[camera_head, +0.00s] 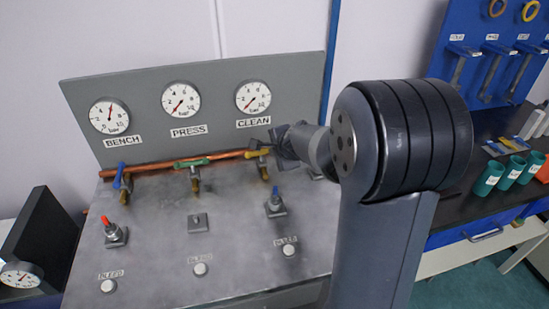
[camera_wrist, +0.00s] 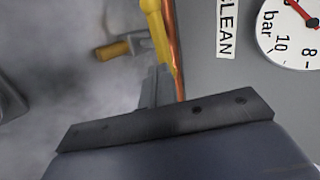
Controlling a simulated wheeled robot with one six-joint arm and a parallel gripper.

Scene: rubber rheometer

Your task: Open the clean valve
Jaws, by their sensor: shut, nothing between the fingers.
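The clean valve (camera_head: 263,171) is a brass fitting under the CLEAN label and gauge. Its yellow lever (camera_head: 256,153) lies roughly along the copper pipe. In the wrist view the yellow lever (camera_wrist: 158,32) runs beside the pipe, and the brass outlet (camera_wrist: 113,49) points left. My gripper (camera_head: 281,146) is at the right end of the lever, close to the panel. In the wrist view my gripper (camera_wrist: 157,86) is shut and empty, with its tips at or just beside the lever's near end. I cannot tell whether they touch.
The CLEAN gauge (camera_head: 253,96) has a red needle pointing low left. The press valve's green lever (camera_head: 191,162) also lies along the pipe, while the bench valve's blue lever (camera_head: 119,176) stands across it. A blue-tipped switch (camera_head: 275,203) rises from the metal top below.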

